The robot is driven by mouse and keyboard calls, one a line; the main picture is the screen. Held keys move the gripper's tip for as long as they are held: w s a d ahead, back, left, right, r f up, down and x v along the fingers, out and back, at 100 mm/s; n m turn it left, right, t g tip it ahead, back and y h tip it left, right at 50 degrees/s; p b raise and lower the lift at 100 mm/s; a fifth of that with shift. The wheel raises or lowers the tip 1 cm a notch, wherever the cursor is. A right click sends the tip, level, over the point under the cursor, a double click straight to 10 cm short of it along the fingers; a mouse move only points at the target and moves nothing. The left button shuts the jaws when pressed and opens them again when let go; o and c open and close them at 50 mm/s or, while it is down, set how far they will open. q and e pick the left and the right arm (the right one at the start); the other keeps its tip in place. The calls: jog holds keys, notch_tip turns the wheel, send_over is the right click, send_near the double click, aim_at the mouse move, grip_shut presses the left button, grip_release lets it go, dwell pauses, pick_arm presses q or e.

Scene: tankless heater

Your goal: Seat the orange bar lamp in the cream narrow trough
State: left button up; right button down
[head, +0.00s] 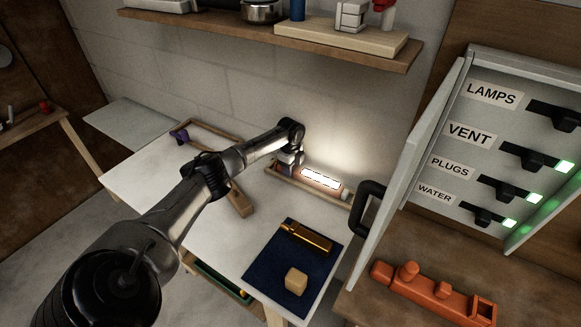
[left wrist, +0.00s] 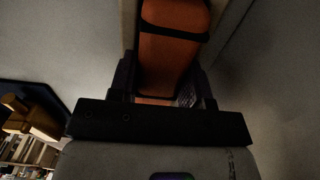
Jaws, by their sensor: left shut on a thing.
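The orange bar lamp (head: 322,180) has a bright white lit face in the head view. It lies lengthwise within the outline of the cream narrow trough (head: 297,189) by the back wall. My left gripper (head: 289,163) is at the trough's left end. In the left wrist view, my left gripper (left wrist: 158,88) is shut on the lamp's orange body (left wrist: 170,55), which has a dark band across it. Pale trough edges (left wrist: 128,22) run beside the body. I cannot tell whether the lamp touches the trough floor. My right gripper is not in view.
A wooden frame (head: 240,203) stands left on the white table. A blue mat (head: 262,268) holds a brass bar (head: 306,238) and a tan block (head: 296,280). The open switch cabinet's door (head: 412,165) and a black handle (head: 368,207) flank the trough's right end. A shelf (head: 270,33) hangs above.

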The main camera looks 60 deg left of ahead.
pick_arm(q)
jog(key=o, duration=1.2)
notch_tip(320, 180, up, 14)
jog(key=p, duration=0.3)
jog(key=shift+f, duration=0.15)
